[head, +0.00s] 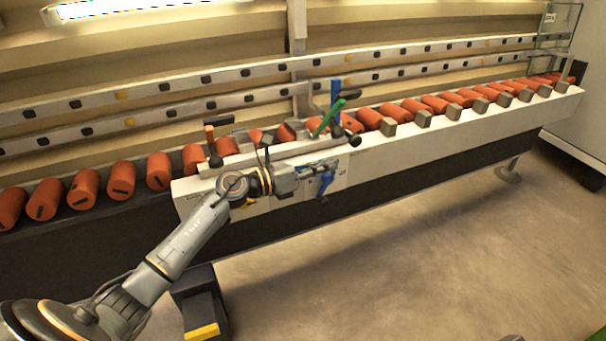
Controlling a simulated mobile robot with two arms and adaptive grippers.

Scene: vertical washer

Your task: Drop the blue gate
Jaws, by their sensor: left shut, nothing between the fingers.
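An upright blue gate bar (335,97) stands behind the green lever (328,117) on the conveyor fixture. My left gripper (322,176) is in front of the fixture, below and in front of the upright blue bar and apart from it. The gripper is shut and empty. A second blue piece (326,183) shows right at the gripper's end; I cannot tell whether it is a handle on the machine or touches the fingers. My right gripper is not in view.
Orange-red cylinders (83,189) line the long conveyor (480,124). Two rails (190,84) run behind. A clear box (558,25) stands far right. The floor (400,250) in front is open.

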